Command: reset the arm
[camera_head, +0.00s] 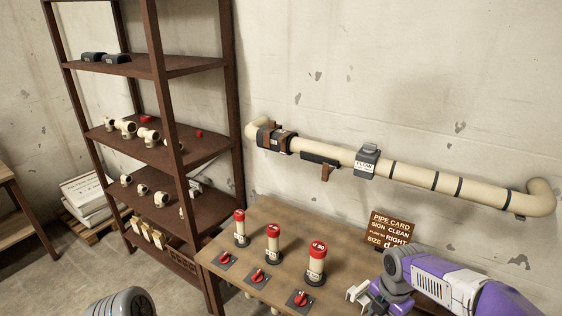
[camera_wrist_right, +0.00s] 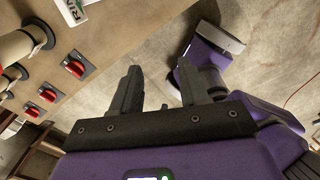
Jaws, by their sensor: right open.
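My right arm (camera_head: 450,285), purple and grey, comes in from the lower right in the head view. Its gripper (camera_head: 360,294) is at the right front of the wooden table (camera_head: 215,252), below the pipe card. In the right wrist view the two dark fingers of the gripper (camera_wrist_right: 160,88) stand apart with nothing between them. They are beside the table edge, with bare floor behind. A grey rounded part at the bottom left of the head view seems to be mine; my left gripper does not show.
Three red-capped cylinders (camera_head: 273,245) and three red switches (camera_head: 258,276) are on the table. The brown pipe card (camera_head: 391,228) stands at its right back. A cream pipe (camera_head: 415,178) runs along the wall. A brown shelf (camera_head: 150,65) with fittings stands left.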

